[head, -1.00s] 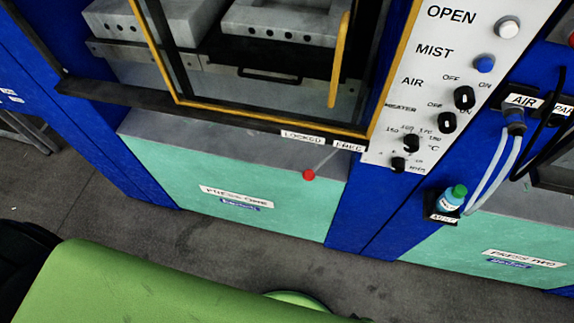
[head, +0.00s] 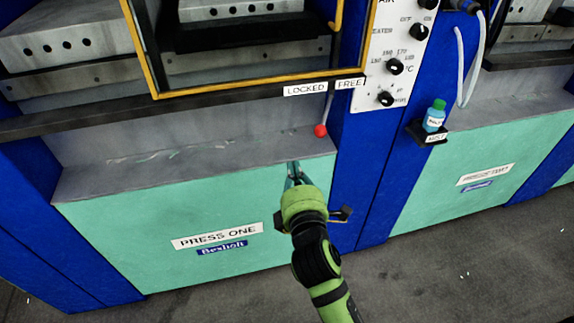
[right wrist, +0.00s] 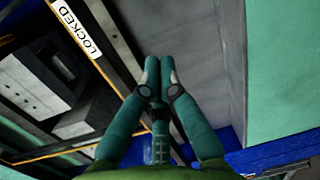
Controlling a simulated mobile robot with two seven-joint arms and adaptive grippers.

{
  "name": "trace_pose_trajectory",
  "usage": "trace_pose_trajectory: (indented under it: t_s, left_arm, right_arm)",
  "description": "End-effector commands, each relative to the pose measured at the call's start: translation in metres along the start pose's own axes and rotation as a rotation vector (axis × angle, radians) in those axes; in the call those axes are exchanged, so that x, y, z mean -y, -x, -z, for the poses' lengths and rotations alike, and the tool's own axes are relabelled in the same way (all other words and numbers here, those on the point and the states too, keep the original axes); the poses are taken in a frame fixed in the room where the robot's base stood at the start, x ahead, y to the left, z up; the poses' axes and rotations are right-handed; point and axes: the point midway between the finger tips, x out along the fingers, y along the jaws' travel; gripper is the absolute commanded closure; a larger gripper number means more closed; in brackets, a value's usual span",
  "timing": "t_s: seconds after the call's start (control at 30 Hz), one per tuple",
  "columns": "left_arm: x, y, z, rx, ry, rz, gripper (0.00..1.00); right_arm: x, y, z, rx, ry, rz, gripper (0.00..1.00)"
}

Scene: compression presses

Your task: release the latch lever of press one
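The latch lever of press one (head: 320,130) has a red ball on a thin rod. It hangs below the frame's lower rail, with the ball under the right end of the LOCKED label (head: 305,89) and left of the FREE label (head: 350,83). My right gripper (head: 293,168) is below and left of the ball, apart from it, in front of the press ledge. In the right wrist view its two fingers (right wrist: 159,75) meet at the tips with nothing visible between them. The LOCKED label (right wrist: 78,27) shows there at upper left; I cannot make out the lever. My left gripper is out of view.
The yellow-edged door frame (head: 250,84) and dark rail are above the ledge. The knob panel (head: 380,75) and blue post stand right of the lever. A blue bottle (head: 434,118) sits on a holder farther right.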

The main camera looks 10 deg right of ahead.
Motion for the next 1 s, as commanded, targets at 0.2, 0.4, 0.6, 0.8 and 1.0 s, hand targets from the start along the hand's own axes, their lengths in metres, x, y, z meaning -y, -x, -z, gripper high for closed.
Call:
trace_pose_trajectory:
  t_s: [0.2,0.4,0.6,0.8,1.0]
  left_arm:
    - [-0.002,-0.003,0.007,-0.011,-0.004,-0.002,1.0]
    - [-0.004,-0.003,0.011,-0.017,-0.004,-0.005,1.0]
    - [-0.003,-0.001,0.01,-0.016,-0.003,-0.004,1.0]
    - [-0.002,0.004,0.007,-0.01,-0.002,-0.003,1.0]
    - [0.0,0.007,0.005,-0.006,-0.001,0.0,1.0]
  right_arm:
    - [-0.009,0.002,-0.004,0.015,0.018,-0.022,1.0]
    - [-0.009,0.002,-0.004,0.014,0.016,-0.021,1.0]
    - [-0.01,-0.013,-0.004,0.014,0.015,-0.022,1.0]
    - [-0.012,-0.052,-0.005,0.014,0.013,-0.021,1.0]
    - [-0.011,-0.095,-0.005,0.014,0.014,-0.021,1.0]
